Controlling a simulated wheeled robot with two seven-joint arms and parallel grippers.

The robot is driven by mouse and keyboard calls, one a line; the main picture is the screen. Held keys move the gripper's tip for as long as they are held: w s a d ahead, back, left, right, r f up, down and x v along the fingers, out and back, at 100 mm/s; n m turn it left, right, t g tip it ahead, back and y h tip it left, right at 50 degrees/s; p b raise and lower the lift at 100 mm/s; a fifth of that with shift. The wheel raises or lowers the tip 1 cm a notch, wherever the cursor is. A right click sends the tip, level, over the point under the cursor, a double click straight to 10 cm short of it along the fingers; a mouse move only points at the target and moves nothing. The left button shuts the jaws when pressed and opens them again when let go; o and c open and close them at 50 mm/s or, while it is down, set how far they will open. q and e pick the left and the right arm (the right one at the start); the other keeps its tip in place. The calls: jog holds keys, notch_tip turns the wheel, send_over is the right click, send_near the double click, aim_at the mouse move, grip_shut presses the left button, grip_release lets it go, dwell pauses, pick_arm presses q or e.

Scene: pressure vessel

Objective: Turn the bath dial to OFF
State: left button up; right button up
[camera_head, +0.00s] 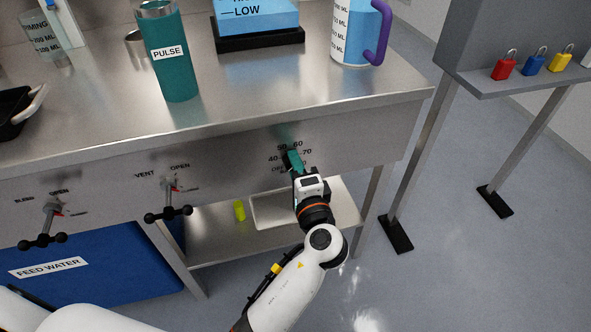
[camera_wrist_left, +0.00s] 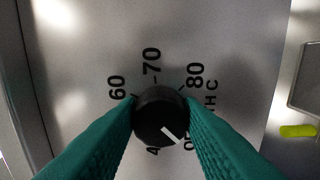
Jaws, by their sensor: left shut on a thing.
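The bath dial is a round black knob (camera_wrist_left: 160,115) with a white pointer mark, seen in the left wrist view. Printed around it are 60, 70, 80, part of a 4 and the start of OFF. The white mark slants to the lower right in that view, toward the partly hidden OFF lettering. My left gripper (camera_head: 293,160) is at the front panel of the steel bench. Its green fingers are shut on the knob, one on each side. In the head view the gripper hides the knob, and part of the number ring shows around it. My right gripper is not in view.
Two black-handled valves, one by VENT (camera_head: 167,213) and one (camera_head: 43,240) farther left, stick out of the panel. A teal PULSE tumbler (camera_head: 173,80) and a jug (camera_head: 352,35) stand on the bench. A lower shelf (camera_head: 215,245) lies below.

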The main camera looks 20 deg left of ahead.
pick_arm(q)
jog(key=shift+f, duration=0.1)
dwell(0.4)
jog(key=o, duration=1)
jog(key=shift+c, duration=0.2)
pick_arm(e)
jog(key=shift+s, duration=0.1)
